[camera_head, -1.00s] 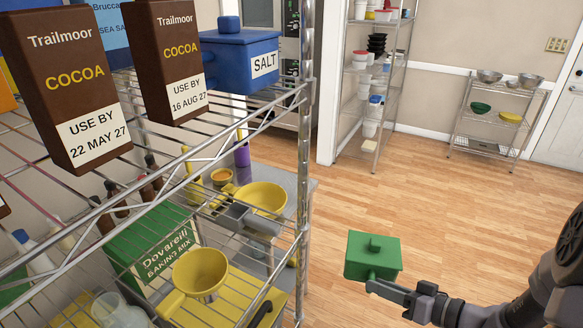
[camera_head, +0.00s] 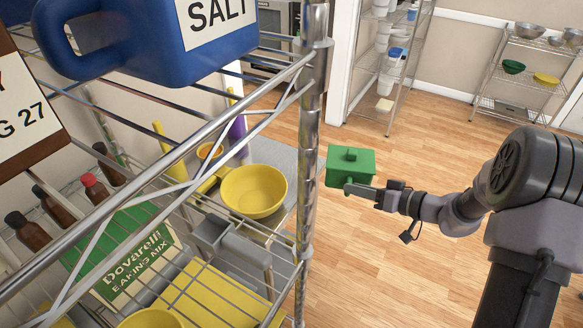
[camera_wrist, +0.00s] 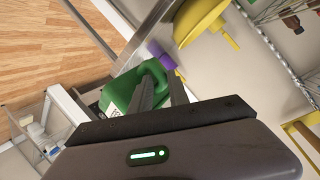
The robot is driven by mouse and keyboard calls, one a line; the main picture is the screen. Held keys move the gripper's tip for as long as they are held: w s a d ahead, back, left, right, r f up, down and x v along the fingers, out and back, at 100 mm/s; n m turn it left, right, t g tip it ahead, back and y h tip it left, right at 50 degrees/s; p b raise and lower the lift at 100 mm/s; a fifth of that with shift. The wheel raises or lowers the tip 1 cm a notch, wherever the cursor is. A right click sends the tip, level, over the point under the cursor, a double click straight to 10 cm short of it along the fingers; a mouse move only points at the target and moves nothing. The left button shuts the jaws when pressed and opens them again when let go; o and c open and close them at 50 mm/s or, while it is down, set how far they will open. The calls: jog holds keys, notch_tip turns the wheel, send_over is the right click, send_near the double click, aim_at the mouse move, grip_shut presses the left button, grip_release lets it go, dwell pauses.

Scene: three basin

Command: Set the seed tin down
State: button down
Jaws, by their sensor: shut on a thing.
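The seed tin, a green box-like tin with a knobbed lid (camera_head: 338,178), is held up in the air over the wooden floor, just right of the rack's post in the head view. It looks about upright there. My gripper (camera_head: 362,189) is shut on its near side. In the wrist view the green tin (camera_wrist: 117,93) lies beyond the fingers of my gripper (camera_wrist: 160,88), which close around its looped handle. A white label edge shows there, too small to read.
A wire rack with a chrome post (camera_head: 312,140) stands close left of the tin. A blue salt tin (camera_head: 130,40) is on its upper shelf.

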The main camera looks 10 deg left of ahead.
aim_at(331, 169)
jog(key=shift+n+g, duration=0.3)
jog(key=w+a, duration=0.2)
jog(key=w+a+b, duration=0.1)
jog(key=w+a, duration=0.1)
jog(key=a, duration=0.1)
jog(key=w+a+b, duration=0.1)
jog(key=w+a, duration=0.1)
jog(key=shift+a+r, duration=0.2)
jog(key=shift+a, duration=0.1)
jog(key=w+a+r+b, duration=0.2)
jog(key=w+a+r, duration=0.15)
jog(key=a, duration=0.75)
jog(key=f+b, duration=0.1)
jog(key=f, duration=0.2)
jog(key=f+b, duration=0.1)
jog(key=f, duration=0.2)
jog(key=f+b, duration=0.1)
jog(key=f, duration=0.3)
jog(key=shift+w+d+b, duration=0.15)
jog(key=shift+w+b, duration=0.15)
jog(key=shift+w, duration=0.05)
jog(key=shift+f, duration=0.15)
jog(key=c, duration=1.2)
grip_release()
jog(key=shift+f+y, duration=0.1)
jog(key=shift+y, duration=0.2)
jog(key=shift+c, duration=0.2)
